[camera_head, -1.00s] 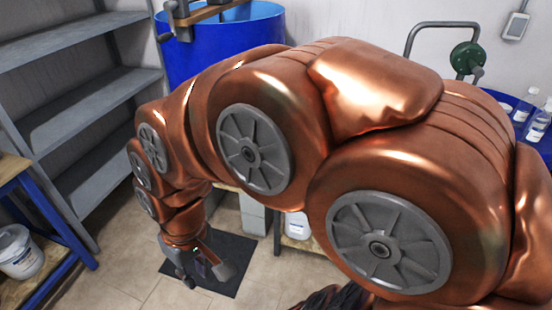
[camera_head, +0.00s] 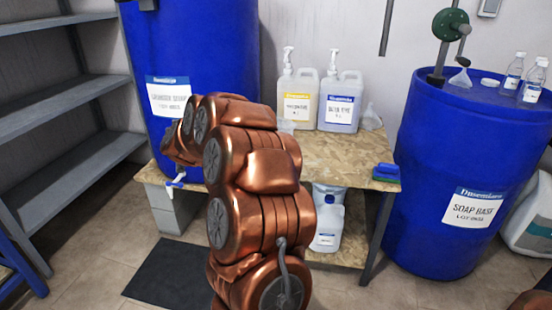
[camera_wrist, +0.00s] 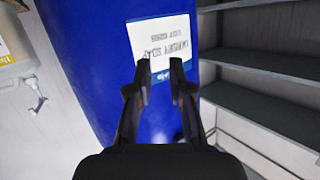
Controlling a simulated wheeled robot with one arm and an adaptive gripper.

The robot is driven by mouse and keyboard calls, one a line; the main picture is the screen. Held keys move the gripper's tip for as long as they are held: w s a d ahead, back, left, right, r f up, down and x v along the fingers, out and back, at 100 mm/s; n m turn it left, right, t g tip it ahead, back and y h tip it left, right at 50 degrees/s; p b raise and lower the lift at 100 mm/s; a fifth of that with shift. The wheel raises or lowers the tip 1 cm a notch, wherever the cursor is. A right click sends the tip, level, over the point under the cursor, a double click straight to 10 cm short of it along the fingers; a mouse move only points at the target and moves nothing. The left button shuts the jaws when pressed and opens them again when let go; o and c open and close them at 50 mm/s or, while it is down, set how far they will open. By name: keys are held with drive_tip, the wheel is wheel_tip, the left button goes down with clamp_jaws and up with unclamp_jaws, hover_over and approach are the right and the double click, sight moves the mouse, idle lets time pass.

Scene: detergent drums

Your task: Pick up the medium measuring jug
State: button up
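My gripper (camera_wrist: 160,76) is open and empty in the wrist view, its two dark fingers apart in front of a blue drum's label. In the head view my arm hides it. I cannot make out a medium measuring jug for sure. A small clear vessel (camera_head: 287,126) stands on the wooden bench, mostly hidden behind my arm; I cannot tell whether it is a jug.
The wooden bench (camera_head: 345,158) bears two pump jugs, a yellow-labelled one (camera_head: 297,98) and a blue-labelled one (camera_head: 340,102), a clear funnel (camera_head: 371,117) and a blue-green sponge (camera_head: 386,173). Blue drums stand left (camera_head: 200,55) and right (camera_head: 440,150). Grey shelves (camera_head: 75,100) are left.

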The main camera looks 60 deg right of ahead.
drive_tip(key=s+d+f+m+g+h+b, duration=0.2)
drive_tip(key=s+d+f+h, duration=0.15)
drive_tip(key=d, duration=0.45)
drive_tip(key=s+d+f+m+g+h+b, duration=0.2)
drive_tip(key=s+d+f, duration=0.15)
drive_tip(key=d, duration=0.35)
drive_tip(key=s+d+f+m+g+h+b, duration=0.2)
drive_tip(key=s+d+f+h+b, duration=0.15)
drive_tip(key=d, duration=0.45)
drive_tip(key=shift+y, duration=0.4)
drive_tip(key=shift+s+r+b+x, duration=0.1)
drive_tip(key=shift+b+x, duration=0.05)
drive_tip(key=shift+x, duration=1)
drive_tip(key=shift+s+r+b+x, duration=0.1)
drive_tip(key=shift+b+x, duration=0.05)
drive_tip(key=shift+x, duration=0.95)
drive_tip(key=shift+r+b+x, duration=0.15)
drive_tip(key=shift+x, duration=1)
drive_tip(key=shift+s, duration=0.1)
drive_tip(key=shift+r, duration=0.1)
clamp_jaws()
